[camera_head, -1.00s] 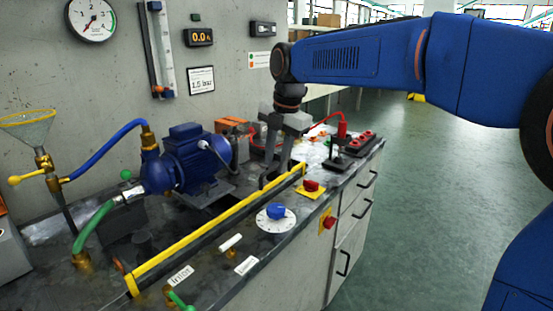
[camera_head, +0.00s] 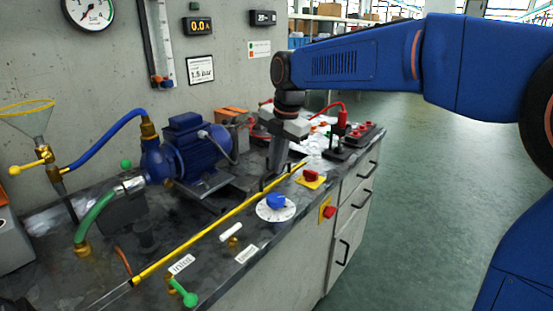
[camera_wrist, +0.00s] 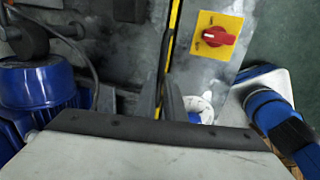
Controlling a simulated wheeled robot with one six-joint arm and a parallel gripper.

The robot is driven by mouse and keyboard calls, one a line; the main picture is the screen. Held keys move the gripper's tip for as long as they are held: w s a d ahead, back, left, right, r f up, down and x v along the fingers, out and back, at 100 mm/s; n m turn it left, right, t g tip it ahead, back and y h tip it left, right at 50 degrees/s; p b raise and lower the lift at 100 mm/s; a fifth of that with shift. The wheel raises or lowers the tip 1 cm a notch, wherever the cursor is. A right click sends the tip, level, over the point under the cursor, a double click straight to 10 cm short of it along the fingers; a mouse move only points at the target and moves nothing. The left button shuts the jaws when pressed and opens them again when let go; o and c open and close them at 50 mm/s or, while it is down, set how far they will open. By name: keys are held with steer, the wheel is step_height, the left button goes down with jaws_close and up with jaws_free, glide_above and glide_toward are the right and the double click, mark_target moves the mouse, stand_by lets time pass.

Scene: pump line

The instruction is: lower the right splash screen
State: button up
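The splash screen shows as a long yellow-edged strip (camera_head: 208,231) running along the front of the bench. Its yellow edge lies low, close to the bench top, and little of the panel below it shows. My gripper (camera_head: 270,183) points down at the far part of this edge. In the wrist view the yellow edge (camera_wrist: 173,35) runs up the middle, and the two fingers (camera_wrist: 168,103) are close together around it. The fingers appear shut on the edge; the exact contact is partly hidden.
A blue pump motor (camera_head: 195,148) stands behind the strip. In front are a blue-knobbed dial (camera_head: 276,203), a red switch on a yellow plate (camera_head: 311,177) and a green-handled valve (camera_head: 185,294). Red and black sockets (camera_head: 350,143) lie beyond my gripper. The floor at right is clear.

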steer(key=o, duration=0.4)
steer(key=shift+f, duration=0.3)
steer(key=shift+o, duration=0.2)
steer(key=shift+r, duration=0.1)
steer(key=shift+r, duration=0.1)
steer(key=v, duration=1.7)
steer(key=shift+w+r, duration=0.1)
steer(key=shift+w, duration=0.05)
